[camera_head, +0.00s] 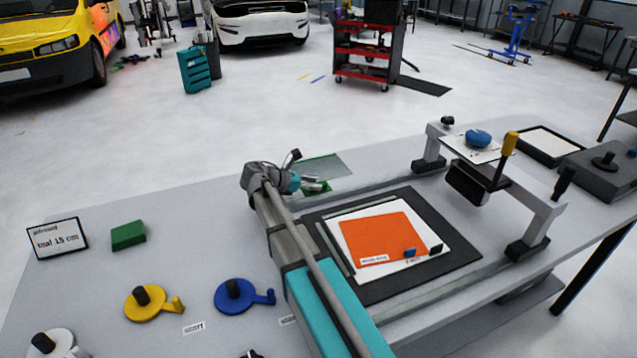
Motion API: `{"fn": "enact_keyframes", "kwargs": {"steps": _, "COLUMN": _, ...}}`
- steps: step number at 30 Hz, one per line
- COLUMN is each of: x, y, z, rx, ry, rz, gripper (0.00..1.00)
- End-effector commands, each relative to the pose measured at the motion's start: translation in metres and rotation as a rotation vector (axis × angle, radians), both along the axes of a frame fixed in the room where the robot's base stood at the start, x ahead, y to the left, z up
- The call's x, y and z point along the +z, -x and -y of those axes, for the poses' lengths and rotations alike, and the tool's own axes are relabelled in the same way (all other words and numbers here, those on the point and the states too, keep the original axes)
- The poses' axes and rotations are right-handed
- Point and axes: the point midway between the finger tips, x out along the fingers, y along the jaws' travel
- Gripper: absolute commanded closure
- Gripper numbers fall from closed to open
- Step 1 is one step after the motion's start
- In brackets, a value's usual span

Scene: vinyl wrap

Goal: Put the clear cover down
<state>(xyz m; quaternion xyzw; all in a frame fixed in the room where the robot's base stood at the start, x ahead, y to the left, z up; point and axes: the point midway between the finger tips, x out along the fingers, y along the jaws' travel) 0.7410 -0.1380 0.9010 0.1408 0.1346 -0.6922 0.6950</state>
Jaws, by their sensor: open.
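A clear, see-through sheet with faint green edges, which looks like the clear cover (328,164), lies at the table's back edge, just behind my gripper. My gripper (322,185) is at the end of my arm, low over the back of the table, and is open. A small green piece (318,190) shows right at its fingers; I cannot tell whether this is part of the cover or a separate thing. My wrist hides part of that area, and contact between fingers and cover cannot be made out.
An orange sheet (380,238) lies on white backing on a black mat (448,262). A grey gantry (541,215) with a yellow-handled tool stands right. Yellow (150,305) and blue (238,297) cranked discs and a green block (128,236) are left.

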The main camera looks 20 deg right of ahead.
Motion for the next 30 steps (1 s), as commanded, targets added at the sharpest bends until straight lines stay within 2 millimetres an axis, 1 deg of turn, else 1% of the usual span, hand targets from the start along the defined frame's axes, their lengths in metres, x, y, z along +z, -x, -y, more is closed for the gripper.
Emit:
{"fn": "enact_keyframes", "kwargs": {"steps": 1, "x": 0.006, "y": 0.000, "z": -0.007, "rx": 0.002, "ry": 0.000, "rz": 0.001, "gripper": 0.57}}
{"fn": "enact_keyframes", "kwargs": {"steps": 12, "x": 0.029, "y": 0.000, "z": -0.062, "rx": 0.002, "ry": 0.000, "rz": 0.000, "gripper": 0.57}}
{"fn": "enact_keyframes", "kwargs": {"steps": 18, "x": 0.037, "y": 0.000, "z": -0.084, "rx": 0.002, "ry": 0.000, "rz": 0.001, "gripper": 0.57}}
{"fn": "enact_keyframes", "kwargs": {"steps": 24, "x": 0.040, "y": 0.001, "z": -0.093, "rx": -0.001, "ry": 0.000, "rz": 0.000, "gripper": 0.57}}
{"fn": "enact_keyframes", "kwargs": {"steps": 30, "x": 0.039, "y": 0.001, "z": -0.094, "rx": -0.001, "ry": 0.000, "rz": 0.001, "gripper": 0.57}}
